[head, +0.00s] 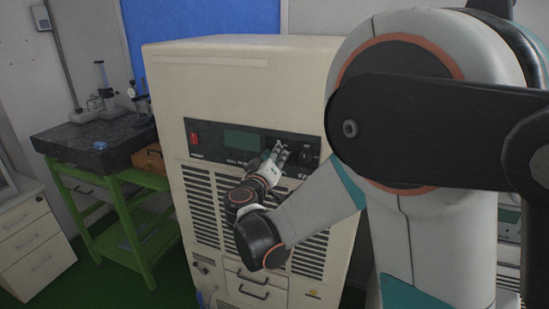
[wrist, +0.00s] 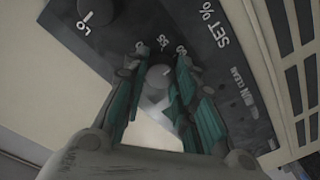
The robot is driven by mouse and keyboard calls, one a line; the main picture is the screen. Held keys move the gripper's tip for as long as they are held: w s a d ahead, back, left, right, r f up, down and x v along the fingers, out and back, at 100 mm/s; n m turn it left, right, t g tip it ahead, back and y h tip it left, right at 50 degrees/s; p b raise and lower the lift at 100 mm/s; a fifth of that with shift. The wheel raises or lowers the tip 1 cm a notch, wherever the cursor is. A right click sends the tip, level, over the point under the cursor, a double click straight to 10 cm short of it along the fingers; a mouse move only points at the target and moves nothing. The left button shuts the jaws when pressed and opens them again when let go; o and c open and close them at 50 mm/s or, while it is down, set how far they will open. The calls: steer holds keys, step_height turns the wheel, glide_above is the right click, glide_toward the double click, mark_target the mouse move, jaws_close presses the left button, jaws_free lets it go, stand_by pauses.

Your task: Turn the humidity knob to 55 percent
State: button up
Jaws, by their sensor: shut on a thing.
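The humidity knob (wrist: 157,77) is a round grey knob on the dark control panel, between my fingers in the wrist view. My gripper (wrist: 160,66) is shut on it, with one teal-padded finger on each side. Markings around the knob include a readable "55" above it, and "SET %" is printed to the right. Which mark the knob points to is not clear. In the head view my gripper (head: 279,153) reaches the black panel (head: 213,136) of the cream cabinet and hides the knob there.
A second knob (wrist: 98,12) marked "LO" sits at the upper left in the wrist view. The panel also carries a green display (head: 242,141) and a red switch (head: 194,138). A green-framed table (head: 125,220) stands left of the cabinet (head: 215,75).

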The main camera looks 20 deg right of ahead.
steer(key=shift+n+g+b, duration=0.3)
steer(key=shift+n+b, duration=0.3)
steer(key=shift+n, duration=3.2)
steer(key=shift+a, duration=0.1)
steer(key=o, duration=1.1)
steer(key=v, duration=0.7)
steer(key=shift+s+a+r, duration=0.1)
steer(key=shift+s+a, duration=0.05)
steer(key=shift+s, duration=0.05)
